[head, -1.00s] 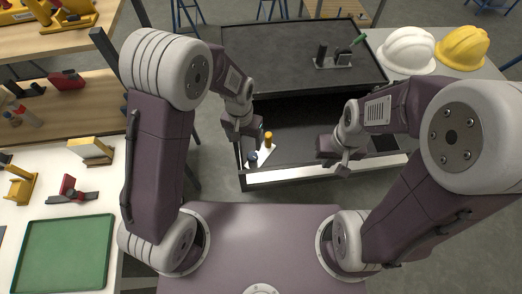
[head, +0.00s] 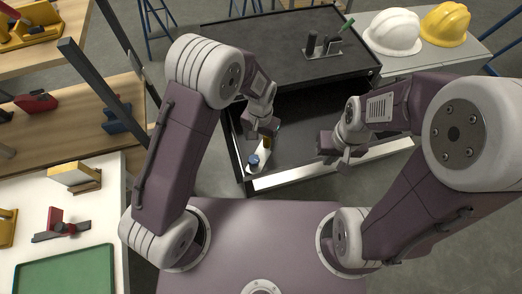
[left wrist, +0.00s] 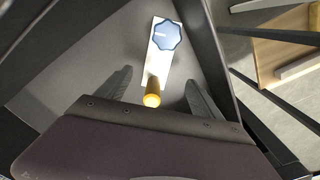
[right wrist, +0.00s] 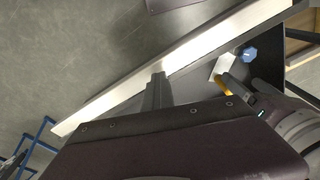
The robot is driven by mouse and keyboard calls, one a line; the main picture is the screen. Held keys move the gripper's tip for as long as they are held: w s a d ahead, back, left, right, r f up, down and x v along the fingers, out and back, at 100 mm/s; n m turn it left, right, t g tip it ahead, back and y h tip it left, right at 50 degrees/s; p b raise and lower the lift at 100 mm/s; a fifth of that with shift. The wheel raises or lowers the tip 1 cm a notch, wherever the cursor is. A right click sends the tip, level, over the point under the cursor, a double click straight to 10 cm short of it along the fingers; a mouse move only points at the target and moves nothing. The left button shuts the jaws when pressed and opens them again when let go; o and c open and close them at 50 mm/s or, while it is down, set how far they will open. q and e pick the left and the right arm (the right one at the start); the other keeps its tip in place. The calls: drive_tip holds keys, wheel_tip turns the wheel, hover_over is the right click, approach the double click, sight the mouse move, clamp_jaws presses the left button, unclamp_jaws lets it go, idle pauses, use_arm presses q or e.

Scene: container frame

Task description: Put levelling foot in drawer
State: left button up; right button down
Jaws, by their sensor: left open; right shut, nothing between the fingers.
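The drawer (head: 345,158) is pulled open and has a pale front. Inside it at the left lies a white plate (left wrist: 152,68) with a blue lobed knob (left wrist: 166,35) and an upright yellow-orange piece (left wrist: 152,99). I cannot tell which object is the levelling foot. My left gripper (head: 262,130) is over the drawer's left part, open, with the yellow piece between its spread fingers in the left wrist view; contact is unclear. My right gripper (head: 343,161) is shut and empty near the drawer's front edge. The plate, knob and yellow piece (right wrist: 223,88) also show in the right wrist view.
The cabinet's dark top (head: 260,50) carries a small holder (head: 322,52) with dark pieces and a green-handled item. White (head: 392,33) and yellow (head: 445,25) helmets stand at the right. A bench with a green tray (head: 65,272) is at the left. The drawer's middle looks clear.

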sight(261, 156)
use_arm(q)
drive_tip(key=f, duration=0.2)
drive_tip(key=shift+s+f, duration=0.25)
drive_tip(key=shift+f, duration=0.05)
drive_tip(key=shift+w+d+f, duration=0.1)
drive_tip(key=shift+w+f, duration=0.15)
drive_tip(key=shift+f, duration=0.25)
drive_tip(key=f, duration=0.2)
drive_tip(key=s+f, duration=0.1)
drive_tip(key=f, duration=0.1)
drive_tip(key=shift+f, duration=0.35)
drive_tip(key=shift+w+f, duration=0.15)
drive_tip(key=shift+f, duration=0.05)
drive_tip(key=shift+r, duration=0.1)
clamp_jaws()
